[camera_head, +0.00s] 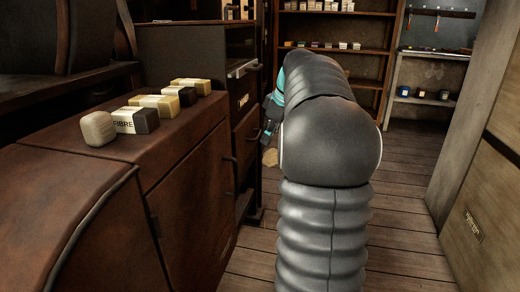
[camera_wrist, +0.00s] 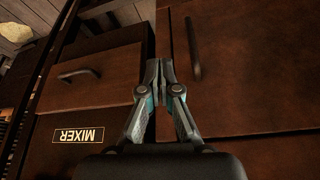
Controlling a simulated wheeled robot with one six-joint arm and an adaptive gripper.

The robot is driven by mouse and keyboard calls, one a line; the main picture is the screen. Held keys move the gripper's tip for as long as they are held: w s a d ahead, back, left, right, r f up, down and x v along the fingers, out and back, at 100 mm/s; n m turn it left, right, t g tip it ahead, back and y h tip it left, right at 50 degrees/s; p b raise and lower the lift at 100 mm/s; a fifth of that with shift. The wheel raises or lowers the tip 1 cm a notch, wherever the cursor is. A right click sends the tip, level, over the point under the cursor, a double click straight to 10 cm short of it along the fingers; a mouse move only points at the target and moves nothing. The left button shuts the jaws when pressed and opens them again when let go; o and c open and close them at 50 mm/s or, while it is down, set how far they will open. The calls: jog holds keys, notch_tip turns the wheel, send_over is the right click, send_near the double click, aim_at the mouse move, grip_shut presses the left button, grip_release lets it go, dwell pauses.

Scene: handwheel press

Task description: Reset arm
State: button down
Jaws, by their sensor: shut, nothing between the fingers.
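My gripper (camera_wrist: 160,72) is shut and empty in the wrist view, its two fingertips together. It is in front of dark brown cabinet doors and drawers, with a drawer labelled MIXER (camera_wrist: 79,135) at the lower left and a dark door handle (camera_wrist: 193,48) just right of the fingertips. I cannot tell the distance to the cabinet front. In the head view my arm (camera_head: 328,130) stands upright in the middle and bends away. Only a small part of my gripper (camera_head: 268,125) shows at its left, beside the cabinets.
A brown cabinet (camera_head: 185,175) on the left bears several small blocks, one marked FIBRE (camera_head: 127,121). Shelves (camera_head: 333,35) with small boxes stand at the back. A pale lump (camera_head: 270,157) shows left of my arm. The plank floor (camera_head: 408,190) to the right is clear, beside a wooden cabinet (camera_head: 485,165).

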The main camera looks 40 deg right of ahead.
jog(key=shift+v, duration=1.9)
jog(key=shift+w+d, duration=0.15)
jog(key=s+a+f+m+h, duration=0.2)
jog(key=s+a+f+m, duration=0.15)
jog(key=f+m, duration=0.45)
jog(key=s+a+f+n, duration=0.1)
jog(key=s+a+f, duration=0.1)
jog(key=s+a, duration=0.8)
jog(key=s+a+f+n+t, duration=0.1)
jog(key=s+a+f, duration=0.2)
jog(key=s+a, duration=0.7)
jog(key=a, duration=0.6)
jog(key=shift+s+a+n+t, duration=0.15)
jog(key=shift+s+n+t, duration=0.15)
